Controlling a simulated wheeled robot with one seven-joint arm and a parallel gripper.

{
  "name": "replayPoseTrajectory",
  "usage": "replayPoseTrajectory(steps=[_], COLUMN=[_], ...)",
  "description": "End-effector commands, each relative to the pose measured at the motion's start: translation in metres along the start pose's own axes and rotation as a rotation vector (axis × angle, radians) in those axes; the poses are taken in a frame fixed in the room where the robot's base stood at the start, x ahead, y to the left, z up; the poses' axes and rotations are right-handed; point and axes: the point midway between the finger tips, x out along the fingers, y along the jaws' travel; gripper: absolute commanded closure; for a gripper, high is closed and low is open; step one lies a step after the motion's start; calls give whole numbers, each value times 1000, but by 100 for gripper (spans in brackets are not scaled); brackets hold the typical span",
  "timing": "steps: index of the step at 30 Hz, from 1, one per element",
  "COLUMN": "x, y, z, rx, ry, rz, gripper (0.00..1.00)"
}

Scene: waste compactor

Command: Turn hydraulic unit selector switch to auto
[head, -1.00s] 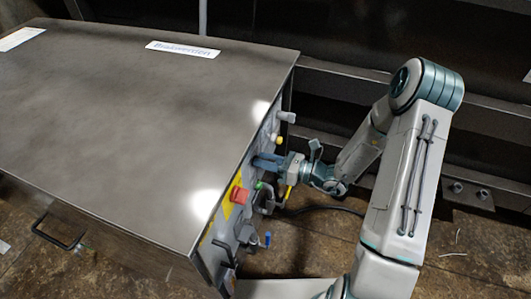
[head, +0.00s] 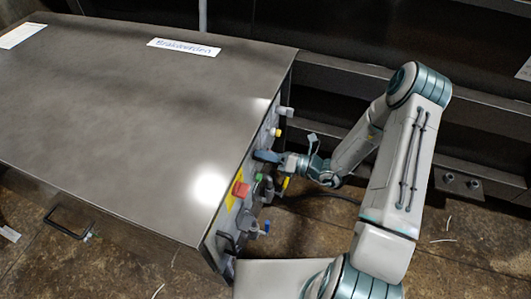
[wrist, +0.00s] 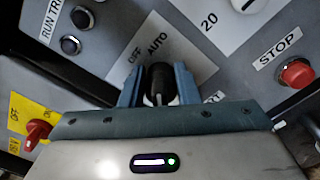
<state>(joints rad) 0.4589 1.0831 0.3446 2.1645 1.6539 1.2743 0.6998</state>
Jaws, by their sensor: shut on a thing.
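The selector switch (wrist: 159,86) is a black knob on the grey control panel, below a plate with the words OFF and AUTO (wrist: 157,43). In the wrist view the two blue fingers of my gripper (head: 267,156) stand on either side of the knob, shut on it. The knob's lower part is hidden behind the gripper body, and I cannot tell exactly which word it points to. In the head view the knob is hidden by my gripper at the panel.
A red STOP button (wrist: 297,73) is right of the knob. A red switch on a yellow plate (wrist: 37,130) is at lower left. A red emergency button (head: 241,189) and a green button (head: 259,177) sit nearby. The metal cabinet top (head: 120,110) is above the panel.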

Motion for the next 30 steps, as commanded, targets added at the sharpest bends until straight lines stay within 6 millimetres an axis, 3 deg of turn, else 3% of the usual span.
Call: replayPoseTrajectory(steps=[7,8,19,23,30], x=[-1,-1,-6,-25,-81], y=[-1,0,-1,-1,-1], z=[0,0,0,0,0], rx=[1,1,-1,-1,0], ry=[0,0,-1,-2,-3], rz=[-2,-2,-3,-5,-6], gripper=[94,66,66,66,66])
